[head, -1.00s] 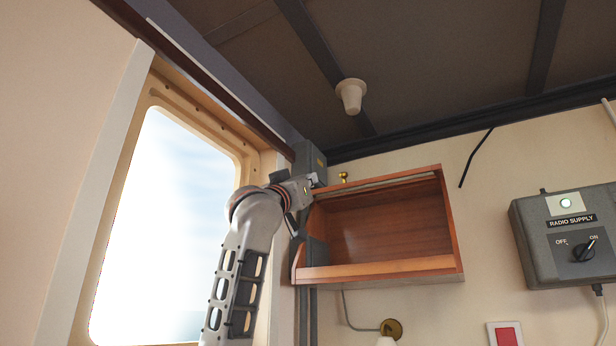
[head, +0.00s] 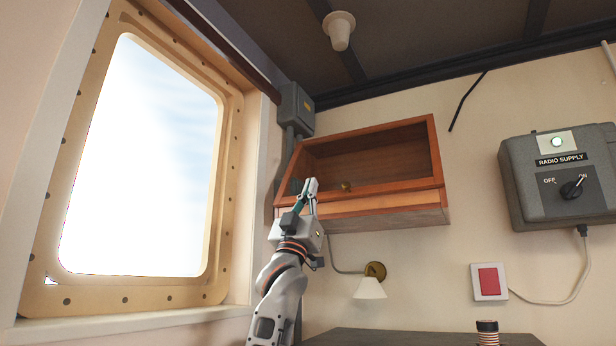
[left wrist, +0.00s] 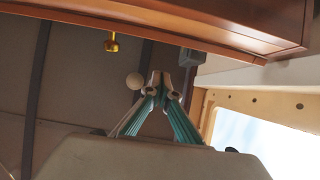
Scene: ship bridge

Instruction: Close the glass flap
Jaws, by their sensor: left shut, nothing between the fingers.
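The glass flap (head: 390,188) is on a wooden wall cabinet (head: 436,150). Its brass knob (head: 346,186) now sits low on the cabinet front, and shows in the left wrist view (left wrist: 112,43) sticking out past a wooden edge. The flap appears lowered over the opening; the glass is hard to see, and I cannot tell whether it lies flush. My left gripper (head: 312,184) is shut and empty, in front of the cabinet's lower left part, left of the knob and apart from it. Its closed fingertips (left wrist: 155,80) show in the left wrist view. My right gripper is not in view.
A large window (head: 140,160) is at left. A grey box (head: 296,105) with conduits stands by the cabinet's left side. A wall lamp (head: 370,286) hangs below the cabinet. The radio supply box (head: 530,195) is at right. Open air lies before the cabinet.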

